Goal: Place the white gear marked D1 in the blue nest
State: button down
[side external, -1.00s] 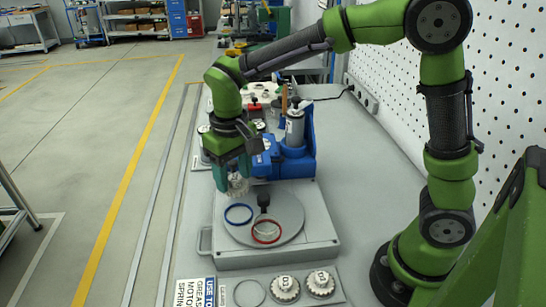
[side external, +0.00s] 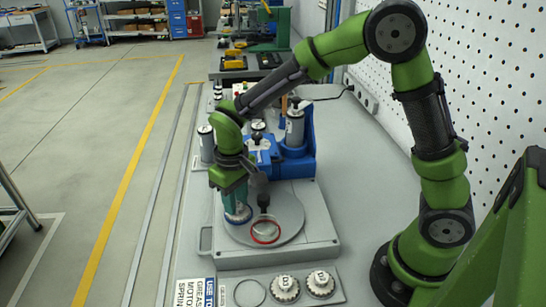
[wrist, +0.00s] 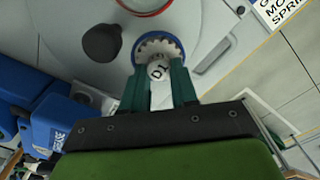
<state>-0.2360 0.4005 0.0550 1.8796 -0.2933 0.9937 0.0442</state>
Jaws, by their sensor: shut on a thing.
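My gripper (wrist: 158,82) points down over the round grey plate (side external: 288,208), with its fingers shut on the hub of the white gear (wrist: 157,50). The mark D1 shows on the hub between the fingers. The blue nest (wrist: 142,24) is a ring on the plate; in the wrist view its rim surrounds the gear's teeth. In the side view my gripper (side external: 236,206) stands right at the blue nest (side external: 240,220) and hides part of it. I cannot tell whether the gear rests on the nest floor.
A red ring (side external: 265,240) lies on the same plate to the right. A black knob (side external: 263,201) stands near the plate's middle, close to my gripper. Behind is a blue fixture (side external: 297,165). Two white gears (side external: 286,288) (side external: 321,283) sit on a front strip beside an empty round spot.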

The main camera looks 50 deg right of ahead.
aim_at(237, 205)
jog(key=c, duration=1.2)
grip_release()
jog(key=shift+s+f, duration=0.2)
jog(key=shift+f, duration=0.15)
jog(key=shift+c, duration=0.2)
jog(key=o, duration=0.9)
jog(key=shift+r, duration=0.1)
jog(key=shift+c, duration=0.2)
jog(key=shift+w+r, duration=0.1)
notch_tip(237, 205, up, 11)
jog(key=s+d+r+m+t+y, duration=0.1)
jog(key=s+d+r+m+t, duration=0.1)
jog(key=s, duration=0.5)
jog(key=s+d+r+m+t+y, duration=0.1)
jog(key=s+d+r+m+t, duration=0.1)
jog(key=s+d+t, duration=0.3)
jog(key=shift+s+d+r, duration=0.45)
jog(key=shift+s+r, duration=0.4)
jog(key=shift+s, duration=0.55)
